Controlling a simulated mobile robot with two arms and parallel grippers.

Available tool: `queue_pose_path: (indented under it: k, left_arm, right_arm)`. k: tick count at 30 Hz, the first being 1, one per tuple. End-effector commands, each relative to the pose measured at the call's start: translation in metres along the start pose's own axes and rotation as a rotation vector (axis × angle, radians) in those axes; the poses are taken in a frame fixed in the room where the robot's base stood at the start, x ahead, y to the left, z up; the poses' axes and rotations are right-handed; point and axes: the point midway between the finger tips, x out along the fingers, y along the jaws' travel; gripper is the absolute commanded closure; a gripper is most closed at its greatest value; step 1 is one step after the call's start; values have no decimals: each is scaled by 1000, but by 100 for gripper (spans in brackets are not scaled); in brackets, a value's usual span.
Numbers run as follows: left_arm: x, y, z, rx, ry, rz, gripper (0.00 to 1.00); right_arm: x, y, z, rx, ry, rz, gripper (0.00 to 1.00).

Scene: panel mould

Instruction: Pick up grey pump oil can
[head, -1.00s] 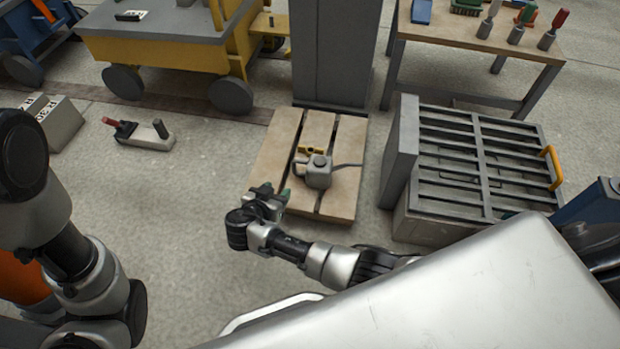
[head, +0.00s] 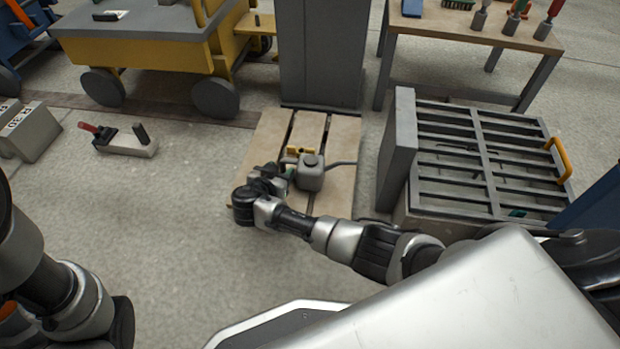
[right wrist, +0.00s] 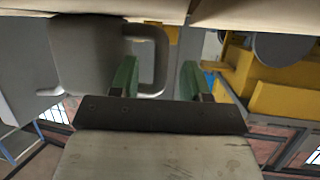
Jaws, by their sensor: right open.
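The grey pump oil can (head: 310,173) stands upright on the wooden pallet (head: 338,195), its thin spout pointing right. My right gripper (head: 277,175) is low over the pallet, close to the can's left side. In the right wrist view, the can body (right wrist: 82,60) is at the left and its loop handle (right wrist: 162,62) shows between the open green-padded fingers (right wrist: 157,80). The fingers appear apart from the handle's bar; contact cannot be made out. My left arm shows at the lower left, but its gripper is out of view.
A yellow part (head: 299,151) lies just behind the can. A grey column (head: 320,55) rises behind the pallet. A slatted grey mould box (head: 400,150) stands to the right, and a yellow cart (head: 150,50) at the back left.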

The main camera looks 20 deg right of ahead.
Motion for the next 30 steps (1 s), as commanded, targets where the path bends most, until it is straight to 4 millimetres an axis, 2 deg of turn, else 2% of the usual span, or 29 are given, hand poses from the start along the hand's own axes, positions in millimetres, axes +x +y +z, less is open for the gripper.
queue_pose_path:
  k: [3,10,19,30]
  left_arm:
    - [-6,1,-2,0,0,0,0]
    - [-5,1,-2,0,0,0,0]
    - [-5,1,-2,0,-1,0,0]
    - [-4,1,-1,0,-1,0,0]
  right_arm:
    - [8,0,0,0,1,0,53]
    - [8,0,-1,-1,0,0,55]
    - [8,0,0,-1,0,0,100]
    - [7,0,-2,-1,2,-1,100]
